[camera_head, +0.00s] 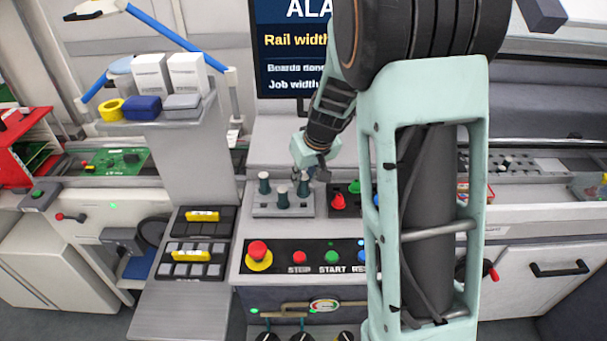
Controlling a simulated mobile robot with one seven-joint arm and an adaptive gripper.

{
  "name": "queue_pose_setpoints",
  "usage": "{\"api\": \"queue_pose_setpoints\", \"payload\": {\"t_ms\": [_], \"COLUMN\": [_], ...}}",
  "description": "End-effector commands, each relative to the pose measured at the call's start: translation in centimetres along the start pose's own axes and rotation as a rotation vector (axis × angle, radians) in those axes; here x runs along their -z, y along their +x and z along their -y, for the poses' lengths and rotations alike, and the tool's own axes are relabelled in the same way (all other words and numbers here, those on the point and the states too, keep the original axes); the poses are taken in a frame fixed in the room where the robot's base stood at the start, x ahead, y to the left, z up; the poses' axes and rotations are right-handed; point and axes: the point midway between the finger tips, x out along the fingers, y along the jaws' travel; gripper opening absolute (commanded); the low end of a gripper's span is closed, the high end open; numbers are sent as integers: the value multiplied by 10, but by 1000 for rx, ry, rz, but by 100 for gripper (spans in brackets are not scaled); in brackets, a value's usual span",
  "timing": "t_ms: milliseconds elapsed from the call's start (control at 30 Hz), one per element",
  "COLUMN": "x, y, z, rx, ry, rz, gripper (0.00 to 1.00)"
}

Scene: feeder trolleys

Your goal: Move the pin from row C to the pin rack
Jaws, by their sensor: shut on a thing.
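The pin rack (268,211) is a light grey block on the machine top, at the centre of the head view. Several dark teal pins with pale lower parts stand at it, such as a front pin (282,198) and a left pin (264,184). My gripper (302,176) points down over the right part of the rack, shut on a pin (303,188) that looks upright. Whether this pin touches the rack cannot be told. No label for row C is readable.
A control box with a red knob (338,202) stands close right of the rack. In front is a button panel with a red emergency stop (258,252). A monitor (284,60) stands behind. Black trays with yellow labels (202,216) lie left.

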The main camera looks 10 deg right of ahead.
Motion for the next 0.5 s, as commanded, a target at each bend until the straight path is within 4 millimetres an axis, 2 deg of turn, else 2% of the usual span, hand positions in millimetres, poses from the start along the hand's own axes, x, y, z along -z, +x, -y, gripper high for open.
{"api": "queue_pose_setpoints", "payload": {"t_ms": [500], "x": [-14], "y": [36], "z": [0], "rx": [-1], "ry": [1], "rz": [-1], "gripper": [0]}}
